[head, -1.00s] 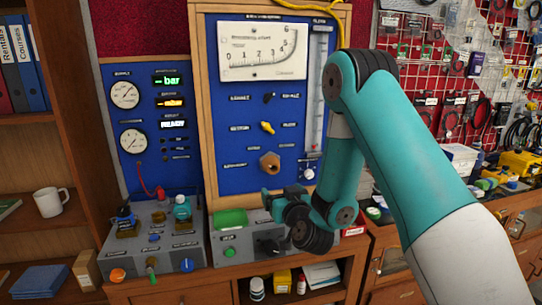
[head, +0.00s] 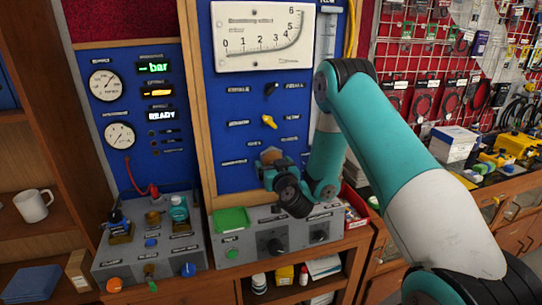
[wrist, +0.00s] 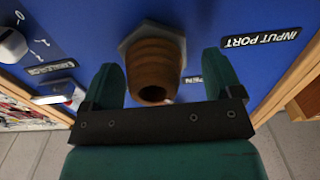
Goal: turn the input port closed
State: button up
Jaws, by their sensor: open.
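The input port is a brown ribbed fitting with a grey hexagonal collar on the blue panel. In the wrist view the port (wrist: 155,62) points toward me, with its round opening near my palm and the upside-down "INPUT PORT" label (wrist: 260,40) to its right. In the head view only the top of the port (head: 271,154) shows above my gripper. My gripper (wrist: 160,66) is open, with one green finger on each side of the port and visible gaps between. In the head view my gripper (head: 272,165) is in front of the panel's lower part, covering most of the port.
A yellow lever (head: 269,122) and a black knob (head: 271,89) sit above the port. Below is a grey control box (head: 263,238) with a green tray (head: 231,220) on top. A wooden frame (head: 196,110) edges the panel's left side.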

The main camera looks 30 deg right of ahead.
jog(key=shift+w+d, duration=0.2)
jog(key=shift+w, duration=0.25)
jog(key=shift+d, duration=0.1)
jog(key=shift+d, duration=0.1)
jog(key=shift+d, duration=0.15)
jog(key=c, duration=0.9)
